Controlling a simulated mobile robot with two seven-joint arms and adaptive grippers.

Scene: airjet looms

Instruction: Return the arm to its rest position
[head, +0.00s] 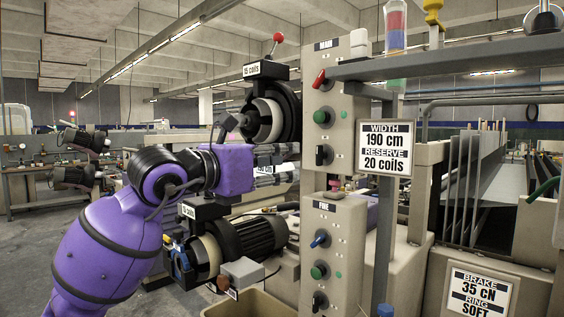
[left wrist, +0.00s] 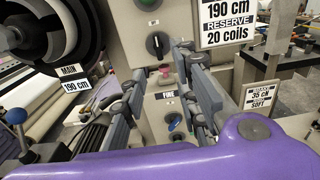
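My left arm (head: 120,235), purple with black joints, comes in from the left in the head view. It is bent, its wrist (head: 232,168) between the upper and lower feeder units and just left of the grey control panels. In the left wrist view my left gripper (left wrist: 163,65) shows two grey fingers spread apart with nothing between them. The lower control panel (left wrist: 168,118) shows through the gap. In the head view the fingers are hard to make out beyond the wrist. I cannot tell whether they touch anything. My right gripper is in neither view.
The upper feeder (head: 268,112), lower feeder (head: 240,240), MAIN panel (head: 332,110) and lower panel (head: 332,255) crowd the wrist. A shelf (head: 450,60) and a WIDTH/RESERVE sign (head: 384,148) stand to the right. Open floor (head: 35,250) lies at the left.

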